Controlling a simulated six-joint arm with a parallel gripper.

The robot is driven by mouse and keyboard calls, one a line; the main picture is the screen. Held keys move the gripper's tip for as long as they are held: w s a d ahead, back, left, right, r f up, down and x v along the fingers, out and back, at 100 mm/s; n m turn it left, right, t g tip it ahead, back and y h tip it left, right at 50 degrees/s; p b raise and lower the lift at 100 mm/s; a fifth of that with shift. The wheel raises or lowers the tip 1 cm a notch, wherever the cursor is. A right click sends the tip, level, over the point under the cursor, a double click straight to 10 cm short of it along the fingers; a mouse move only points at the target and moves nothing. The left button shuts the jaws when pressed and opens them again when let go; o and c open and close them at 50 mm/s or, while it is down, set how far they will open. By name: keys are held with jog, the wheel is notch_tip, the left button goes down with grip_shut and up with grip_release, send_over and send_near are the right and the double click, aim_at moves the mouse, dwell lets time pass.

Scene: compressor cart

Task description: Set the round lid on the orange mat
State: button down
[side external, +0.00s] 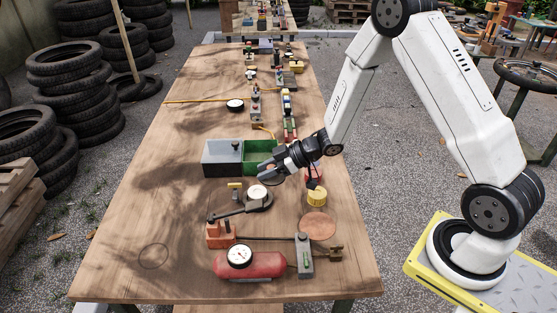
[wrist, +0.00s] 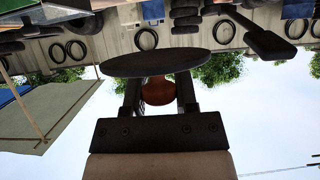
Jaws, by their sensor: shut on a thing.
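The round lid (wrist: 155,62) is a dark disc with a reddish-brown knob (wrist: 158,92). In the wrist view my gripper (wrist: 159,97) is shut on the knob, one finger on each side, with the disc beyond the fingertips. In the side view my gripper (side external: 277,169) reaches left over the table, in front of the green box; the lid is hard to make out there. The orange mat (side external: 318,226) is a flat round orange-brown disc on the right part of the table, nearer the camera than my gripper. Its top looks bare.
A yellow cylinder (side external: 317,196) stands just behind the mat. A white-faced gauge (side external: 257,191), a red tank (side external: 262,265) and a grey block (side external: 304,255) lie nearby. The table's front left is clear.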

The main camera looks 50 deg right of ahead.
send_over(252, 192)
jog(key=shift+s+f, duration=0.25)
jog(key=shift+f, duration=1.05)
jog(key=shift+s+f, duration=0.2)
jog(key=shift+f, duration=1.05)
jog(key=shift+w+f, duration=0.5)
jog(key=shift+f, duration=1.45)
jog(key=shift+f, duration=0.25)
jog(key=shift+c, duration=1.9)
grip_release()
jog(key=shift+r, duration=0.1)
